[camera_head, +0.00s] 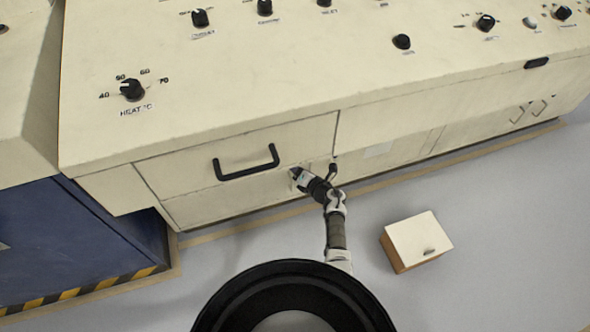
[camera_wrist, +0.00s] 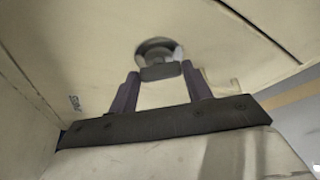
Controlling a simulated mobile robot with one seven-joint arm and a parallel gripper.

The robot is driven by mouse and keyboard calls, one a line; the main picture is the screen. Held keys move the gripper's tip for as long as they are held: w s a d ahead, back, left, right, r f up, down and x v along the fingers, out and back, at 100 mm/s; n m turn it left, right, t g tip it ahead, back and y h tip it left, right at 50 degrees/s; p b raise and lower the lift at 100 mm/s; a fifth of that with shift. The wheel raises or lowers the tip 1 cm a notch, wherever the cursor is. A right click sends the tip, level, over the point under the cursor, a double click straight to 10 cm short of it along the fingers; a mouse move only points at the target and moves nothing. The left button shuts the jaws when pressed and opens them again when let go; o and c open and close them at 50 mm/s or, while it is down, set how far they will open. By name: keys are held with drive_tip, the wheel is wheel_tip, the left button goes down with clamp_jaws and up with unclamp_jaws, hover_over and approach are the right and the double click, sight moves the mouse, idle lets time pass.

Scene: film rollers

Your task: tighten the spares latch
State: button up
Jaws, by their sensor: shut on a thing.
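The latch (camera_wrist: 158,50) is a round metal piece with a dark grey grip bar across it, on the cream cabinet front. In the wrist view my gripper (camera_wrist: 160,72) has its two purplish fingers on either side of the bar, shut on it. In the head view my gripper (camera_head: 298,174) is at the lower cabinet front, just right of and below a drawer's black handle (camera_head: 246,163). There the latch is hidden behind the gripper.
The cream console (camera_head: 250,90) carries several black knobs along its top, including a heat dial (camera_head: 132,89). A brown box with a pale lid (camera_head: 415,240) stands on the floor to the right of my arm. A blue cabinet (camera_head: 60,240) is at left. Grey floor between is clear.

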drive_tip(key=shift+d+f+m+t+y+b, duration=0.1)
drive_tip(key=shift+f+m+t+y+b, duration=0.1)
drive_tip(key=shift+m+y+b, duration=0.85)
drive_tip(key=shift+f+m+t+y+b, duration=0.2)
drive_tip(key=shift+m+b, duration=0.35)
drive_tip(key=shift+m, duration=1.1)
drive_tip(key=shift+r, duration=0.1)
drive_tip(key=o, duration=1)
drive_tip(key=shift+d, duration=0.1)
drive_tip(key=shift+p+v, duration=1.65)
drive_tip(key=shift+v, duration=5.2)
